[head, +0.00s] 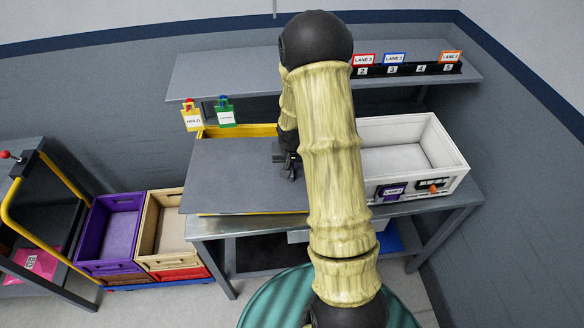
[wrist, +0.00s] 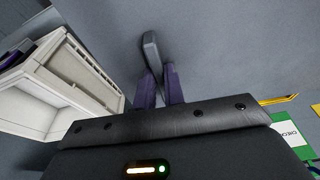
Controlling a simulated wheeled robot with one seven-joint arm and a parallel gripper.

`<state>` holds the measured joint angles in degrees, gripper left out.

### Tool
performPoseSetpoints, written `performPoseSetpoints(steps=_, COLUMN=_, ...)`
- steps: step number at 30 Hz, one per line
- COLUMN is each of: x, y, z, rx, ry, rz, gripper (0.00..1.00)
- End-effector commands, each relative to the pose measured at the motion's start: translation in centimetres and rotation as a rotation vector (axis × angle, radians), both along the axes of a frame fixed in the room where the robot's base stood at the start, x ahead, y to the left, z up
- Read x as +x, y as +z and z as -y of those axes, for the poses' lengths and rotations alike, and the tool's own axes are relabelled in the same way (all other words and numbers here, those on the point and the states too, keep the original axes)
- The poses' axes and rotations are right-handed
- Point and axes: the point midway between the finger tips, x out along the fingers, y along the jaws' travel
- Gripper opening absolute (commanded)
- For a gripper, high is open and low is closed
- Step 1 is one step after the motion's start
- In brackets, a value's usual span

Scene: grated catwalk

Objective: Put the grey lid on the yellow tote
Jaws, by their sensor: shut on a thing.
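The grey lid (head: 235,175) is a flat dark panel lying over, or just above, the yellow tote (head: 240,130). The tote's back edge shows behind the lid, and a thin yellow strip shows below its front edge. The lid extends left past the tote. My gripper (head: 290,168) is at the lid's right part, partly hidden by my arm. In the wrist view my gripper (wrist: 159,88) is shut on the lid's grey bar handle (wrist: 152,50). I cannot tell whether the lid touches the tote's rim.
A white tote (head: 405,165) stands to the right on the same bench. A shelf (head: 240,75) with lane cards runs behind. HOLD (head: 193,118) and green (head: 226,115) cards stand at the tote's back. Purple (head: 110,225) and tan (head: 168,225) totes stand lower left, beside a cart (head: 40,220).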

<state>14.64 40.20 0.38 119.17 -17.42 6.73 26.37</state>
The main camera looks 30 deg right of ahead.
Motion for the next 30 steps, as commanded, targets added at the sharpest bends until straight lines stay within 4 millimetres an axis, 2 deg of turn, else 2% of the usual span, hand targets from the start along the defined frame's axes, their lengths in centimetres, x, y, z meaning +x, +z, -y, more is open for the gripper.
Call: performPoseSetpoints(steps=30, x=7.6, y=0.1, z=2.4, rx=0.001, ry=-0.001, rz=0.004, gripper=0.0)
